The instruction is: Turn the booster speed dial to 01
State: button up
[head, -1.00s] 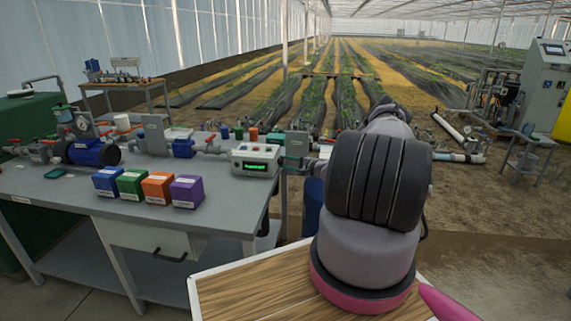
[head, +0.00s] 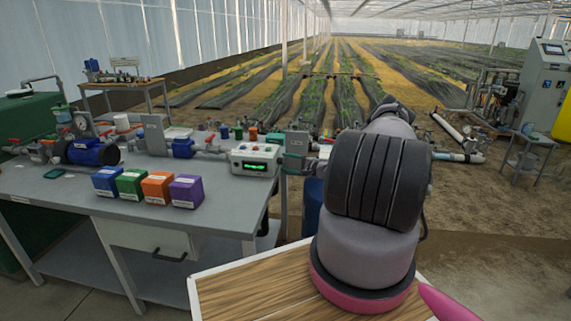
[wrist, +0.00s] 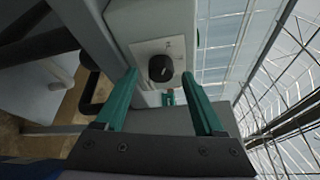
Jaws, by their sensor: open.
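The black round dial (wrist: 161,68) sits on a pale plate on the face of a white box (wrist: 133,18) in the wrist view. It has a light mark on it, and small marks on the plate are too blurred to read. My gripper (wrist: 158,75) is open, with one green finger on each side of the dial. I cannot tell whether either finger touches it. In the head view a white control box (head: 240,152) with a lit green display stands at the bench's right end. The dial cannot be made out there.
The grey bench (head: 70,212) carries a blue pump (head: 88,152), pipes and valves along its back. Blue (head: 107,181), green (head: 130,183), orange (head: 157,186) and purple (head: 186,191) blocks stand in front of them. A wood-topped surface (head: 255,292) lies at the bottom.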

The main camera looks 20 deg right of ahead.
jog(key=v, duration=0.9)
jog(key=shift+s+d, duration=0.2)
jog(key=shift+s, duration=0.1)
